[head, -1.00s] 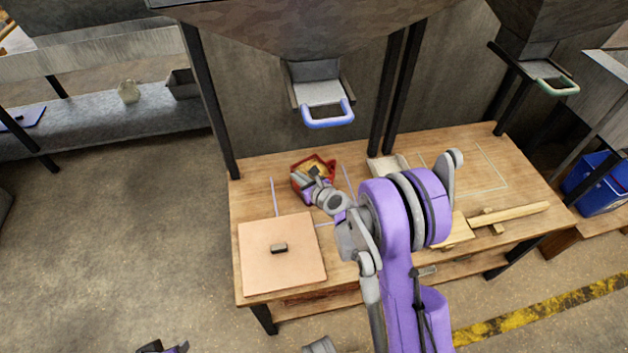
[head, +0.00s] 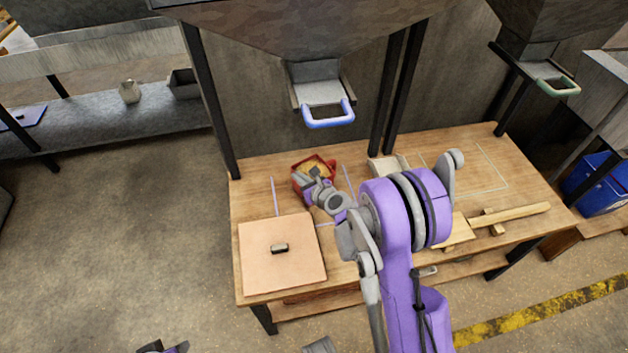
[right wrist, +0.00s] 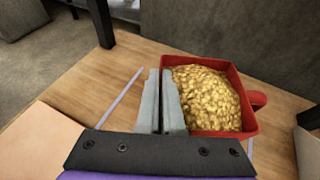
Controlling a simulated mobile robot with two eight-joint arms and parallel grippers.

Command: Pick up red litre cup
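The red litre cup (head: 330,165) stands at the back of the wooden workbench, filled with golden grain. It also shows in the right wrist view (right wrist: 250,122), with its handle on the right. My right gripper (head: 310,176) is at the cup's near left side. In the right wrist view its two fingers (right wrist: 162,100) are close together at the cup's left wall, with only a thin gap. They look shut on that wall, which they partly hide.
A hopper with a blue-handled chute (head: 328,115) hangs above and behind the cup. A pinkish board (head: 260,270) with a small dark block (head: 279,248) lies at the front left. A pale tray (head: 386,167) and wooden pieces (head: 515,214) are to the right.

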